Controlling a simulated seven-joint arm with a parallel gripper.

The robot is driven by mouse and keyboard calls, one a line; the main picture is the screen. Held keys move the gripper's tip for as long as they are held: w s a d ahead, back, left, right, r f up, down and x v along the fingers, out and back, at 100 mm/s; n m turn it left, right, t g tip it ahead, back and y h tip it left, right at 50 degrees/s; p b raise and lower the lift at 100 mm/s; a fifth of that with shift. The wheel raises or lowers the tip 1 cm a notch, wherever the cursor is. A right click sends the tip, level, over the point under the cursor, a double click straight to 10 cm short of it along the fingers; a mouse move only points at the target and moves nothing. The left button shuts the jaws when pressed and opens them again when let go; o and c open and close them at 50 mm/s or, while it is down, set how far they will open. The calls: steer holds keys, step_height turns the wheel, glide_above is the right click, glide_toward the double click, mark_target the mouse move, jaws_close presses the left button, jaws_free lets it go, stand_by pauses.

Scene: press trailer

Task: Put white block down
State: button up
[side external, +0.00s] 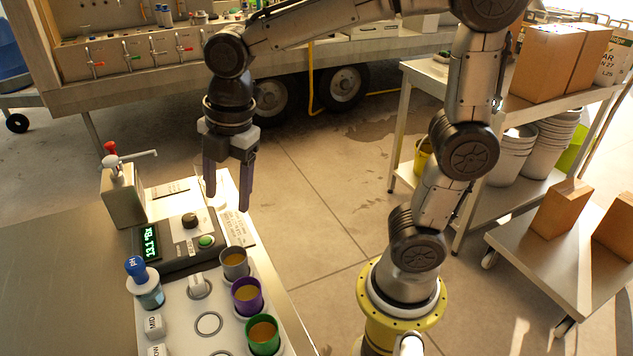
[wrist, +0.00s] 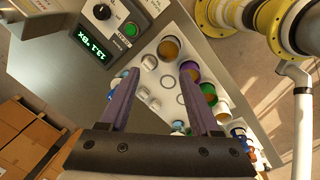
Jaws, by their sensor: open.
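My gripper (side external: 228,202) is open and empty, raised above the bench near the control box; it also shows in the wrist view (wrist: 160,75). A white block (side external: 199,286) sits on the white board (side external: 180,312), in the ring beside the grey cup (side external: 235,263). In the wrist view this white block (wrist: 149,62) lies between and beyond the fingers, apart from them. Another white block, lettered MID (side external: 154,325), stands at the board's left side, with a further lettered white block (side external: 158,350) below it, partly cut off.
A purple cup (side external: 247,296) and a green cup (side external: 263,335) stand along the board's right side. Empty rings (side external: 208,323) lie beside them. A blue-topped jar (side external: 150,291), control box (side external: 180,238) and pump dispenser (side external: 124,195) are near.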

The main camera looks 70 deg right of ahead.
steer(key=s+d+m+t, duration=0.1)
steer(key=s+d+m, duration=0.2)
steer(key=s+m, duration=0.3)
steer(key=s+d+m+t, duration=0.2)
steer(key=s+d+m, duration=0.2)
steer(key=s+m, duration=0.3)
steer(key=m, duration=0.4)
steer(key=shift+s+f+m+t, duration=0.15)
steer(key=shift+s+m+t, duration=0.1)
steer(key=shift+m+t, duration=0.05)
stand_by(0.9)
